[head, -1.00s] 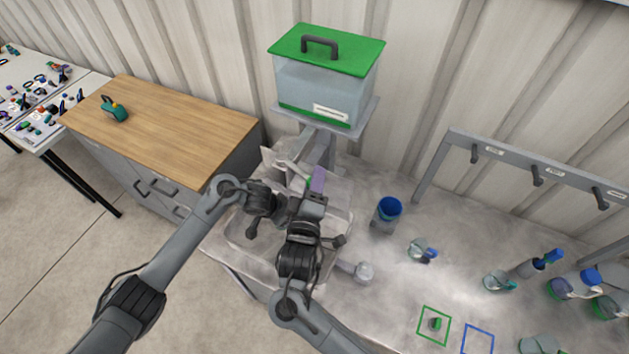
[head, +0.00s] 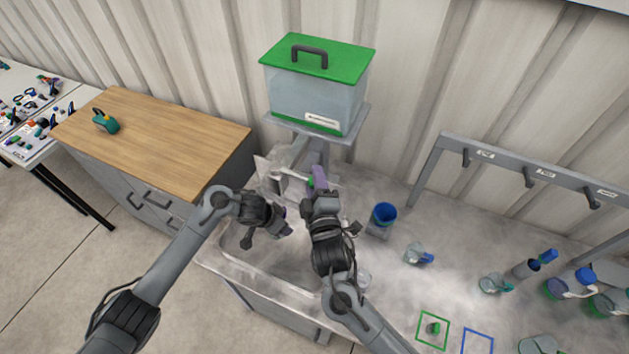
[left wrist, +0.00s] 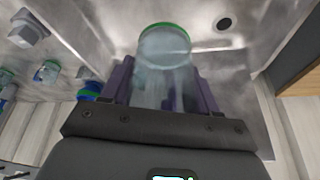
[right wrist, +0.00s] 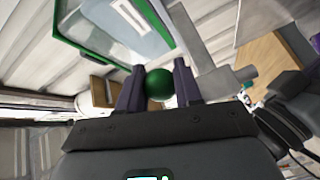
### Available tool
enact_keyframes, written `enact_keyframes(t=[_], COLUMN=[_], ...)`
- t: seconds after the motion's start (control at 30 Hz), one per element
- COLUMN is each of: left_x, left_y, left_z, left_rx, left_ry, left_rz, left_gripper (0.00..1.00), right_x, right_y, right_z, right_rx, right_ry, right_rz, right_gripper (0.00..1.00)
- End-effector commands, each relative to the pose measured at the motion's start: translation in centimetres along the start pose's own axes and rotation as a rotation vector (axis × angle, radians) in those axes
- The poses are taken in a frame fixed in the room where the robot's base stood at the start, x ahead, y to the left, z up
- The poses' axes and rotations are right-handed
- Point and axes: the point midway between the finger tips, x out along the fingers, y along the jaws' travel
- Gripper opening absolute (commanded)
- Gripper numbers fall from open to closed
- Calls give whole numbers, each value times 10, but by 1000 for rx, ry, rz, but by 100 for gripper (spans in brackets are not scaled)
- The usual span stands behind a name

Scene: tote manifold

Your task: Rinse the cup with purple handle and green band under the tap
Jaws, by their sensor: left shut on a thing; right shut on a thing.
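My left gripper (head: 285,228) is low over the sink basin (head: 238,258). In the left wrist view the clear cup (left wrist: 165,72) with a green band (left wrist: 166,27) sits between its purple fingers, its rim pointing toward the basin floor and drain hole (left wrist: 224,23). The cup's handle is hidden there, and the arm mostly hides the cup in the head view. My right gripper (head: 319,180) is shut on a green ball knob (right wrist: 159,84) beside the grey tap (right wrist: 222,84), under the tank. I cannot tell whether water runs.
The green-lidded water tank (head: 315,95) stands on a raised shelf behind the basin. To the right are a blue container (head: 384,214), a cup with a blue handle (head: 416,253), a hook rack (head: 525,172) and several vessels. A wooden-topped cabinet (head: 155,130) stands left.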

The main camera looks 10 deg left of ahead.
Motion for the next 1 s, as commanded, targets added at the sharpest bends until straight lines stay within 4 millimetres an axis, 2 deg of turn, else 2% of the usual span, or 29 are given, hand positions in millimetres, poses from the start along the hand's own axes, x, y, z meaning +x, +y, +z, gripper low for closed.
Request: enact_keyframes(t=[0.03,0.2,0.47,0.63,0.77,1.0], left_x=[0,0,0,0,0,0], left_y=[0,0,0,0,0,0], left_z=[0,0,0,0,0,0], left_rx=[0,0,0,0,0,0], left_ry=[0,0,0,0,0,0], left_rz=[0,0,0,0,0,0], left_gripper=[29,29,29,29,29,29], right_x=[0,0,0,-9,-25,-67], right_y=[-2,-2,-1,-2,-2,-2], right_z=[4,3,2,2,2,2], right_rx=[-2,-2,-1,-1,0,0], right_ry=[-8,-7,-5,-3,-4,-5], right_rz=[-4,-3,-1,-2,-2,-4], right_gripper=[36,58,58,58,58,58])
